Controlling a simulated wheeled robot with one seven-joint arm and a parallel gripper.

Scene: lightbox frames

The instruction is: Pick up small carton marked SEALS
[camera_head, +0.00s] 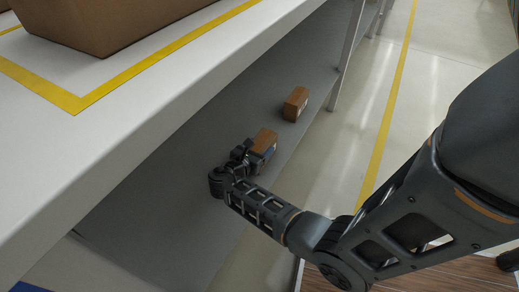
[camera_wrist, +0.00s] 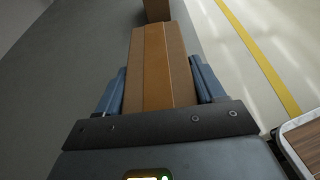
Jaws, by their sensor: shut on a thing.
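A small brown carton (camera_head: 265,141) is on the grey lower shelf, at the end of my arm. In the head view my gripper (camera_head: 246,155) partly hides the carton's near end. I cannot read any marking on the carton. I cannot tell whether it rests on the shelf or is slightly lifted.
A second small carton (camera_head: 296,103) stands farther along the lower shelf (camera_head: 205,130), apart from the held one; it also shows in the wrist view (camera_wrist: 157,10). A large box (camera_head: 110,25) sits on the upper shelf (camera_head: 150,75), above. A shelf post (camera_head: 349,45) stands beyond.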

